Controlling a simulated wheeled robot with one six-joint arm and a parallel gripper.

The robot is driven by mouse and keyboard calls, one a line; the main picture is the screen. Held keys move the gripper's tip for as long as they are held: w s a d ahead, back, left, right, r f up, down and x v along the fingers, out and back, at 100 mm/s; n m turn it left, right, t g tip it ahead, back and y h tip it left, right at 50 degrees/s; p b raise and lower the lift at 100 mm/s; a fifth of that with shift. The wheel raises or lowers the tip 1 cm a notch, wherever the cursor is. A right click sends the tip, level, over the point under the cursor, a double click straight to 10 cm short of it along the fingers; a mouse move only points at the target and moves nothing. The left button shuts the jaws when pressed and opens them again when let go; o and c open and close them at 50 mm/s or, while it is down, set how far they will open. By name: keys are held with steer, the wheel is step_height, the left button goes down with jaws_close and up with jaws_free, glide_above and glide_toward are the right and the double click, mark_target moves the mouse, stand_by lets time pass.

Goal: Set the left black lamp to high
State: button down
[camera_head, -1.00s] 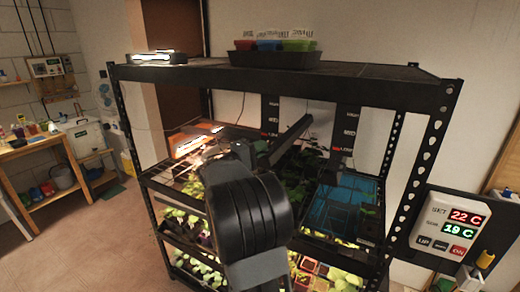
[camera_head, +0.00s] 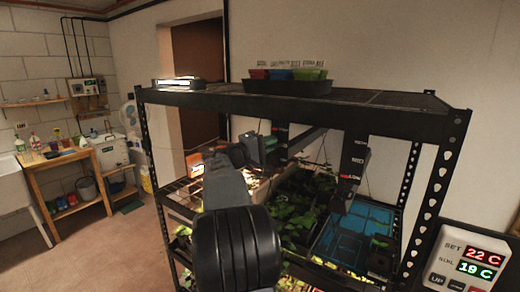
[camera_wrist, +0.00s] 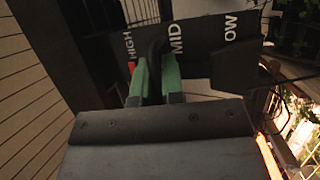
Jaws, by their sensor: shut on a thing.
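In the wrist view my gripper (camera_wrist: 157,82) has its green fingers shut on a dark hook-like part (camera_wrist: 155,52). They sit at a black plate (camera_wrist: 205,40) lettered HIGH, MID and LOW from left to right. The held part lies between the HIGH and MID words, and a small red mark shows beside HIGH. In the head view my gripper (camera_head: 270,146) is under the rack's top shelf, by the left label plate (camera_head: 281,128). A black bar (camera_head: 308,139), perhaps the left lamp, slants up beside it. My arm hides much of it.
A second label plate (camera_head: 354,160) hangs to the right. The rack's top shelf (camera_head: 400,113) is close above and carries a dark tray (camera_head: 286,87) of coloured pots. Plants (camera_head: 300,205) and a blue tray (camera_head: 350,235) lie below. A control panel (camera_head: 470,262) is at lower right.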

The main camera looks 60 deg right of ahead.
steer(key=shift+s+r, duration=0.1)
steer(key=shift+r, duration=0.35)
steer(key=c, duration=1.3)
jaws_free()
steer(key=shift+o, duration=0.3)
steer(key=shift+f, duration=0.3)
steer(key=b+v, duration=0.4)
steer(key=v, duration=1)
